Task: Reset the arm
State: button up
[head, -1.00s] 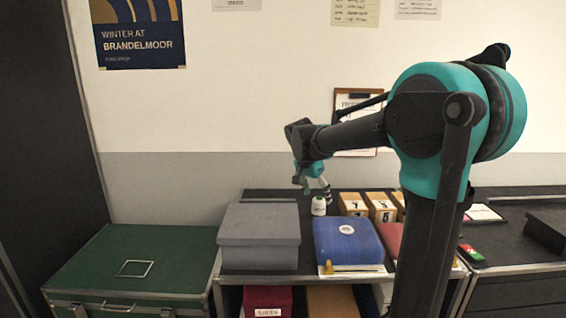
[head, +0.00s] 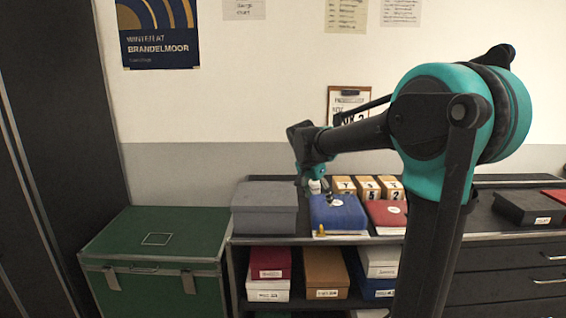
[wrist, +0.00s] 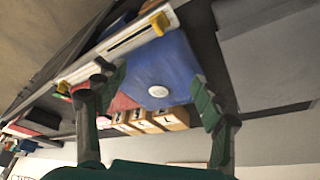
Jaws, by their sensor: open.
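My gripper (head: 322,193) hangs over the shelf top in the head view, close above the blue box (head: 340,212). In the wrist view my gripper (wrist: 152,95) has its two fingers wide apart with nothing between them. The blue box (wrist: 165,62) with its white round label lies beyond the fingers there. My arm reaches from the right of the head view to the shelf. A small white thing shows by the gripper in the head view, partly hidden.
A grey box (head: 265,208) stands left of the blue box, a red box (head: 386,214) right of it. Several small numbered wooden boxes (head: 367,186) stand behind. A green trunk (head: 155,250) is at left, a dark box (head: 528,208) at right. A clipboard (head: 347,103) hangs on the wall.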

jog(key=s+d+f+n+y, duration=0.1)
jog(key=s+d+f+n, duration=0.2)
jog(key=s+f, duration=0.6)
jog(key=s+d+f+n+t+y, duration=0.1)
jog(key=s+d+f+n, duration=0.3)
jog(key=s+f, duration=0.5)
jog(key=s+n+y, duration=0.1)
jog(key=s, duration=0.6)
jog(key=shift+d+f, duration=0.1)
